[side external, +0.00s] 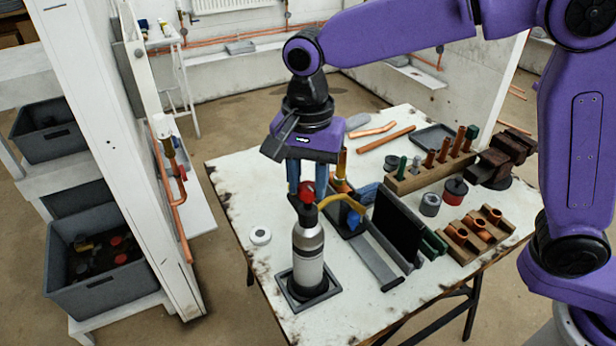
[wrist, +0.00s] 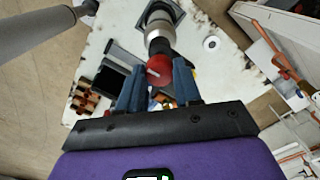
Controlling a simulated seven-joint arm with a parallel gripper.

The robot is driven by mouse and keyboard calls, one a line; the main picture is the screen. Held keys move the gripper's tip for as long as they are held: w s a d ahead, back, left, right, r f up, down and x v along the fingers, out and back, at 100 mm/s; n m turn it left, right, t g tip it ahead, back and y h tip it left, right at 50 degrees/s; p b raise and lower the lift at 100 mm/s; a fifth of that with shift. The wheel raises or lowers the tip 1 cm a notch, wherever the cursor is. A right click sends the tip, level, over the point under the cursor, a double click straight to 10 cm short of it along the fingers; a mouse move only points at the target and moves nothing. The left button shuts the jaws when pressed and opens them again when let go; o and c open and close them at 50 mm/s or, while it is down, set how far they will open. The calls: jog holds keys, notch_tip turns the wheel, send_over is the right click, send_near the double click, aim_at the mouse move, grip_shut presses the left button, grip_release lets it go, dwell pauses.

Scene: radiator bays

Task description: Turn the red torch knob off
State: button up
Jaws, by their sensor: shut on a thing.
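The torch (side external: 308,255) is a silver bottle with a black top and stands upright in a dark square holder (side external: 308,299) at the front of the table. Its red knob (side external: 307,190) sits on the upper part, and a yellow hose or handle runs off to the right. My gripper (side external: 306,180) points down over the torch with its blue fingers at the knob. In the wrist view, the red knob (wrist: 159,70) with a pale line on it lies between the two fingertips (wrist: 157,82). The fingers are shut on it. The line's exact setting is hard to read.
A black upright panel (side external: 398,222) stands right of the torch. Wooden racks with copper fittings (side external: 474,234) and tools (side external: 430,168) fill the table's right side. A white round roll (side external: 260,235) lies left of the torch, where the table is mostly clear.

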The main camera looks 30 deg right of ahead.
aim_at(308, 186)
dwell(0.3)
jog(key=o, duration=1.1)
jog(key=shift+c, duration=0.2)
jog(key=shift+r, duration=0.1)
notch_tip(308, 186, up, 17)
jog(key=shift+r, duration=0.15)
